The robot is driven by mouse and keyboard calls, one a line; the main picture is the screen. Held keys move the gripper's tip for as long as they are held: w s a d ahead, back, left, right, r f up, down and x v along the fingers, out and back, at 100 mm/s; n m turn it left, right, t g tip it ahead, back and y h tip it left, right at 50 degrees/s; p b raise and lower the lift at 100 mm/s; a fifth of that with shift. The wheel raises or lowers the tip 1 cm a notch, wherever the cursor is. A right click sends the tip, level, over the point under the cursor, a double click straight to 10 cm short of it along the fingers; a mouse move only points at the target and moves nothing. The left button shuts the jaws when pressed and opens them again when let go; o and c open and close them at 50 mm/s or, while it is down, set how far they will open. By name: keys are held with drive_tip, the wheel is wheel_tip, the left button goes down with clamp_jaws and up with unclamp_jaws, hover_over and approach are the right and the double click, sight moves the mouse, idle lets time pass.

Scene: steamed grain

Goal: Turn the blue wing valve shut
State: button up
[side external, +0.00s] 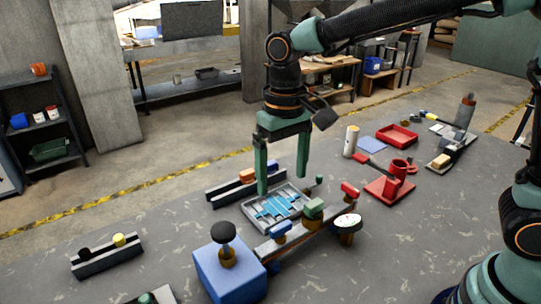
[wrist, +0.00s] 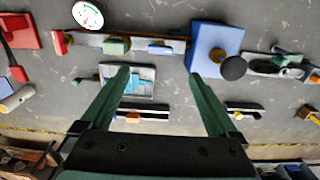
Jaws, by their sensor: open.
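The blue wing valve (side external: 282,233) sits on a long, low rail (side external: 318,228), nearest the blue box. Its handle seems to lie roughly along the rail. It also shows in the wrist view (wrist: 160,48), past my fingertips. A green wing valve (side external: 314,208) and a red one (side external: 350,191) sit farther along the same rail, with a round white gauge (side external: 348,221) beside it. My gripper (side external: 282,184) is open and empty, pointing down above the grey tray, apart from the blue valve. In the wrist view the gripper (wrist: 159,73) has its fingers spread wide.
A blue box (side external: 222,278) with a black knob (side external: 223,232) stands at the near end of the rail. A grey tray with blue pieces (side external: 298,209) lies behind the rail. A dark rack (side external: 220,196) is behind the tray. Red items (side external: 390,190) stand to the right.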

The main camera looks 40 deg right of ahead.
sight(281, 226)
wheel_tip(281, 226, down, 12)
idle(0.6)
drive_tip(key=c, duration=1.4)
